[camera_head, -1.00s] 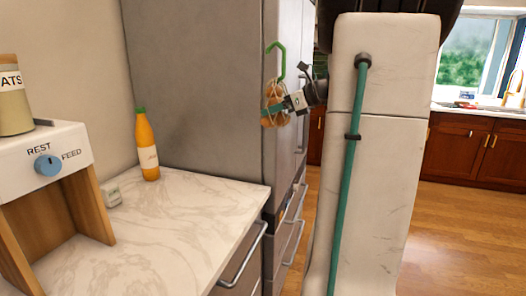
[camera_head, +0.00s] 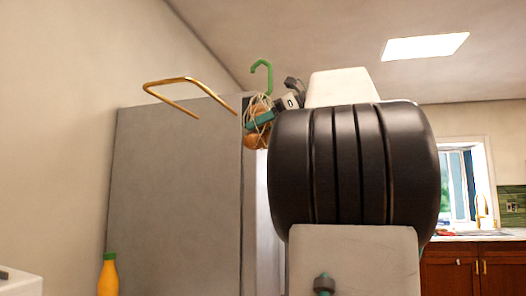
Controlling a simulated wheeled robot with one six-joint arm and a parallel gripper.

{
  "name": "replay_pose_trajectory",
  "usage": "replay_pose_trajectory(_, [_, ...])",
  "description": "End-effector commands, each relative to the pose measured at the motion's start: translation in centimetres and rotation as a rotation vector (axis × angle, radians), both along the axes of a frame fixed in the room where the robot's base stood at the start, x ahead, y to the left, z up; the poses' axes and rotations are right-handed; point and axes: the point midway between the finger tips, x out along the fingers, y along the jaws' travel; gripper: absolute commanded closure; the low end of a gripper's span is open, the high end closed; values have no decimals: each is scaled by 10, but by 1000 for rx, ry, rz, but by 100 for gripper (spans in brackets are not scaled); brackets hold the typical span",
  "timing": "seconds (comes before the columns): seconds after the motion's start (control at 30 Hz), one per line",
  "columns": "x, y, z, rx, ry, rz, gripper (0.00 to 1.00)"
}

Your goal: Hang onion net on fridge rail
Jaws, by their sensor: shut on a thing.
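The onion net (camera_head: 256,140), a pale mesh with brown onions, hangs near the top right corner of the fridge (camera_head: 180,180). Its green hook (camera_head: 262,68) sticks up above it, with the curved end at the top. My gripper (camera_head: 264,119) is shut on the net, and the onions sit around its teal finger. The copper-coloured rail (camera_head: 185,80) shows above the fridge top, to the left of the hook. In the picture the hook is apart from the rail. My arm hides the area right of the net.
An orange bottle with a green cap (camera_head: 108,275) stands at the lower left, in front of the fridge. Wooden cabinets (camera_head: 465,275) and a window (camera_head: 455,190) are at the far right. A bare wall is on the left.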

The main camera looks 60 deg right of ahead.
Motion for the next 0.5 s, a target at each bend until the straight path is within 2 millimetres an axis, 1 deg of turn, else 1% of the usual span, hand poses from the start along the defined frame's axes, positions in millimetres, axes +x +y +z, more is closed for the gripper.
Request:
replay_pose_trajectory(0.17, [2, 3, -3, 1, 1, -15, 88])
replay_pose_trajectory(0.5, [24, 11, -3, 0, -1, -14, 88])
